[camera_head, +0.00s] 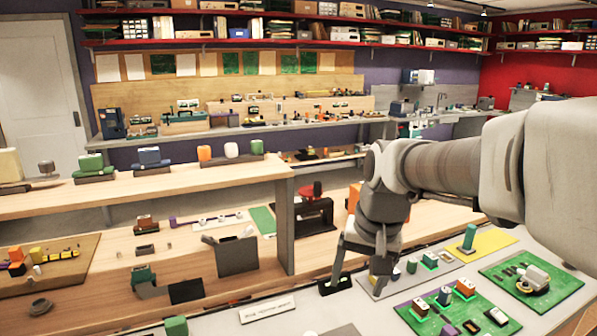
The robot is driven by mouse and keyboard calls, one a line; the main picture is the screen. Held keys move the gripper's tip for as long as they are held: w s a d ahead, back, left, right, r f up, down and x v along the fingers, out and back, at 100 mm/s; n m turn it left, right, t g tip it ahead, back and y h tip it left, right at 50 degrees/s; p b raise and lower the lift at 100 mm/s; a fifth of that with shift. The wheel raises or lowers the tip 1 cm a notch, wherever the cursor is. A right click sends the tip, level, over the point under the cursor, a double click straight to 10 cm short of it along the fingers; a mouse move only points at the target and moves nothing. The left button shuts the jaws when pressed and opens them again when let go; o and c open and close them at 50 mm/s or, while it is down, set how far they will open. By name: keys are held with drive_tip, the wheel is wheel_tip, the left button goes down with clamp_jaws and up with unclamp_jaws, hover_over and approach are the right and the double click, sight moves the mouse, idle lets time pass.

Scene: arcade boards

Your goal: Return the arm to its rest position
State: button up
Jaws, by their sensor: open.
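My arm (430,165) reaches in from the right edge, and its wrist bends downward. My gripper (357,287) hangs at the end with its two fingers spread apart, over the left part of the grey near worktop (375,318). Nothing shows between the fingers. A small black holder (335,284) is at the left fingertip; I cannot tell whether they touch. The gripper and arm hide part of the worktop and the benches behind.
Right of the gripper are a green board (487,329) with several small blocks, another green board (566,283), and a yellow mat (492,243) with a green block (469,237). A wooden bench (200,183) is behind left.

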drive_tip(key=s+d+n+t+h, duration=0.1)
drive_tip(key=s+d+n+t, duration=0.1)
drive_tip(key=s, duration=1.3)
drive_tip(key=shift+s+d+n+t, duration=0.4)
drive_tip(key=shift+d+t, duration=0.1)
drive_tip(key=shift+d, duration=0.5)
